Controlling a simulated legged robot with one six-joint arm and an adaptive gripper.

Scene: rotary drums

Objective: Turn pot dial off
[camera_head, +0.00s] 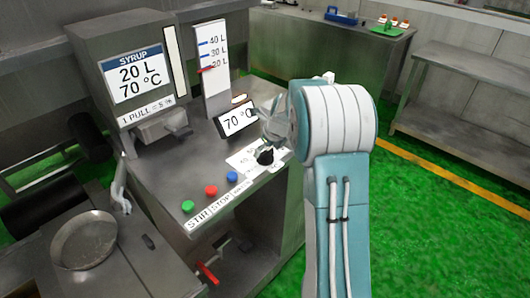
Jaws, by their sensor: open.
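The black pot dial (265,156) sits on a white label plate (243,160) on the steel machine's top, in the middle of the head view. A small display reading 70 °C (237,119) stands just behind it. My gripper (262,128) is grey and open, just above and behind the dial in the picture, partly hidden by my white and teal wrist. Whether it touches the dial or the display cannot be told. The marking that the dial points to is too small to read.
Green (188,207), red (211,190) and blue (232,177) buttons line the machine's front edge. A syrup dispenser (135,75) stands at back left, a round pan (84,240) at lower left. A red-handled valve (208,273) is below. Green floor is open to the right.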

